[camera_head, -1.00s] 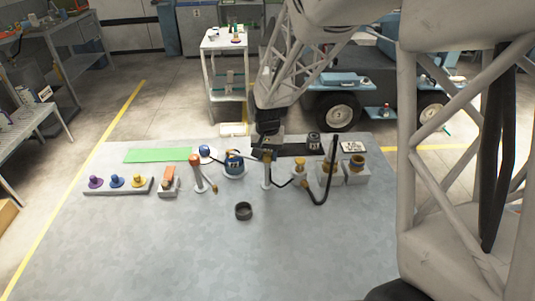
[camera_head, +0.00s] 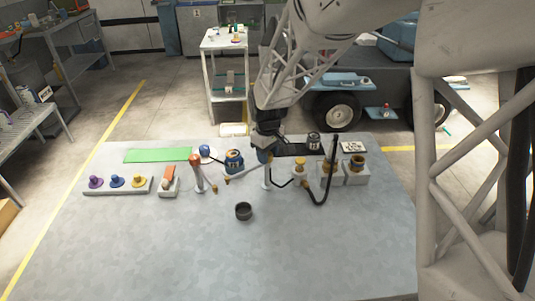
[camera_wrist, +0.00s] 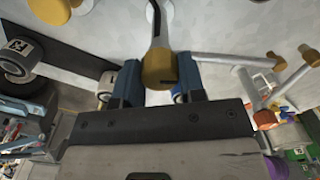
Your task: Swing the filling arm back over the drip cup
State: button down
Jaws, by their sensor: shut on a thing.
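My gripper (camera_head: 264,153) is at the top of a white post (camera_head: 267,180) on the grey table. In the wrist view its blue fingers (camera_wrist: 158,82) are shut on a brass-yellow knob (camera_wrist: 158,66) with a black stem. The white filling arm (camera_head: 245,173) reaches left from the post and ends in a brass nozzle (camera_head: 227,181) in front of the blue reel; its tube also shows in the wrist view (camera_wrist: 235,59). A small black open cup (camera_head: 243,212), which looks like the drip cup, stands nearer the camera, apart from the nozzle.
A red-topped post (camera_head: 196,168) with its own brass nozzle stands left. The blue reel (camera_head: 234,160) is just behind the filling arm. The table front (camera_head: 200,250) is clear.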

jog(key=n, duration=0.5)
jog(key=shift+n, duration=0.3)
dwell(0.4)
jog(key=c, duration=0.7)
grip_release()
jog(key=shift+r, duration=3.95)
